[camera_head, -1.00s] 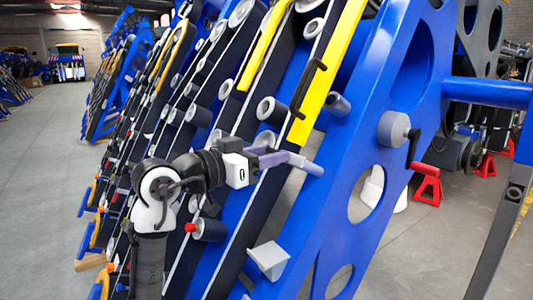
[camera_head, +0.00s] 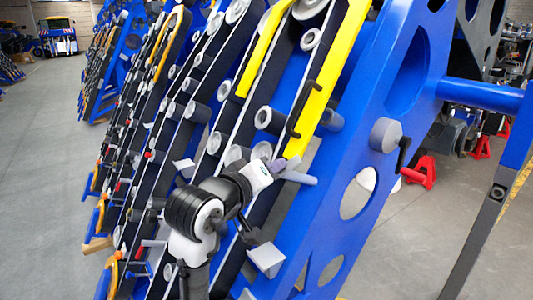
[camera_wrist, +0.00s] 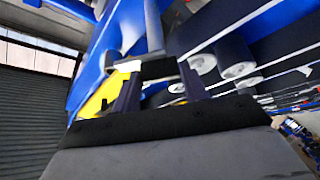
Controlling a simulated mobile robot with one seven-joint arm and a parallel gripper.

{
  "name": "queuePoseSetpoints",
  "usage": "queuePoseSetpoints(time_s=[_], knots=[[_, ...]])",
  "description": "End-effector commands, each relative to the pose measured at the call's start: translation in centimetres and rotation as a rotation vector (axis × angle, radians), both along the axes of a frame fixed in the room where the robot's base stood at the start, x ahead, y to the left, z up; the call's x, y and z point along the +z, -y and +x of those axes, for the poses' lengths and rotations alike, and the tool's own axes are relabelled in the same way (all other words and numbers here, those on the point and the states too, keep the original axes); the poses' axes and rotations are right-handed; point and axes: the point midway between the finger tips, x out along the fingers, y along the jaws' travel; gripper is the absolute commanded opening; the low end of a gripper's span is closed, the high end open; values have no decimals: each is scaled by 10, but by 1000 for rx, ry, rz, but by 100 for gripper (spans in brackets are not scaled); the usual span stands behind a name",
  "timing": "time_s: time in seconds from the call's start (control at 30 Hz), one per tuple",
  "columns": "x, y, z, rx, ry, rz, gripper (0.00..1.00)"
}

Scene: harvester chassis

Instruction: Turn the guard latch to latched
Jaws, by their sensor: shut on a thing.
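My gripper (camera_head: 284,164) is at the lower end of the yellow guard (camera_head: 322,80) in the head view, pointing up and to the right. Its jaws are shut on a piece that I take to be the guard latch, a pale grey bar (camera_head: 302,178) sticking out to the right just beside the fingertips. The fingers hide most of the grip, so its exact contact is unclear. In the wrist view both dark fingers (camera_wrist: 157,90) show, with a dark crosspiece and a pale patch at their tips and the yellow guard (camera_wrist: 98,100) behind.
A black handle (camera_head: 304,108) stands out from the guard above my gripper. A grey knob (camera_head: 384,135) with a black crank is on the blue side plate (camera_head: 385,110) to the right. Rollers and dark belts crowd the left. A grey bracket (camera_head: 266,258) sits below.

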Motion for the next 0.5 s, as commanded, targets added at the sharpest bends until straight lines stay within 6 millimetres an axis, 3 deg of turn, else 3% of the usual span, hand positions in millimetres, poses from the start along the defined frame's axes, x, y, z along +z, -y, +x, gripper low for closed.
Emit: queuePoseSetpoints(time_s=[0.03, 0.5], knots=[[9, 2, -1, 20, -36, -23, 21], [9, 4, -1, 223, -319, -228, 21]])
